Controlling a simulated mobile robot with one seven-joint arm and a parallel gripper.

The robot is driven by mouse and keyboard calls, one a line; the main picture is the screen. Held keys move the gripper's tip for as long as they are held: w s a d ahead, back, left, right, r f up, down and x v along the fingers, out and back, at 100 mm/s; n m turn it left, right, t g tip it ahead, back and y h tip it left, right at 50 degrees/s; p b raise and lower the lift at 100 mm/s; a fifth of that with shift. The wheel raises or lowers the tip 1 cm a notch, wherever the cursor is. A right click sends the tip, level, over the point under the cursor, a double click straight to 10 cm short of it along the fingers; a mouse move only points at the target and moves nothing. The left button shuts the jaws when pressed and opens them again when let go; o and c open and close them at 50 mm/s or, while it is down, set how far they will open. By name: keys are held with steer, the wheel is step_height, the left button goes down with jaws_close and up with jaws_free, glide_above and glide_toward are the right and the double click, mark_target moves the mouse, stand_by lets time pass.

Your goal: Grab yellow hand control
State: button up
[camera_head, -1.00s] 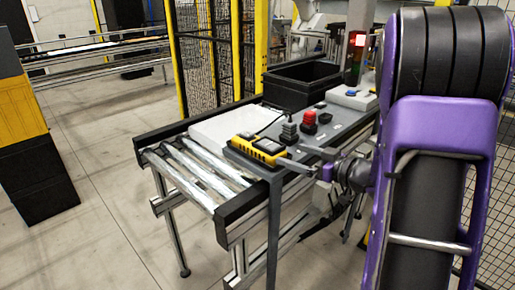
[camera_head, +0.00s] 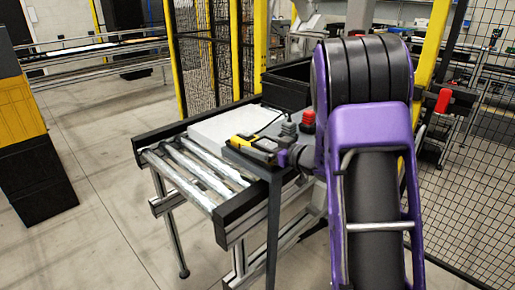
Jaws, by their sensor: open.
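The yellow hand control (camera_head: 241,144), with dark parts on top, lies on the grey panel at the near corner of the roller conveyor. My gripper (camera_head: 266,154) is at the control's right end, with the purple wrist just to its right. The fingers are small and dark and overlap the control in this view. I cannot tell whether they touch it or only hover over it. The gripper is open. My arm hides the right part of the panel.
A red button (camera_head: 308,121) and dark grey controls (camera_head: 288,130) stand close behind my gripper. A white flat box (camera_head: 225,129) lies on the conveyor rollers (camera_head: 195,172). A black bin (camera_head: 285,90) stands behind. A mesh fence (camera_head: 455,200) is at right.

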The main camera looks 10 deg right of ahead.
steer(key=c, duration=1.5)
steer(key=shift+r, duration=0.15)
steer(key=shift+c, duration=0.2)
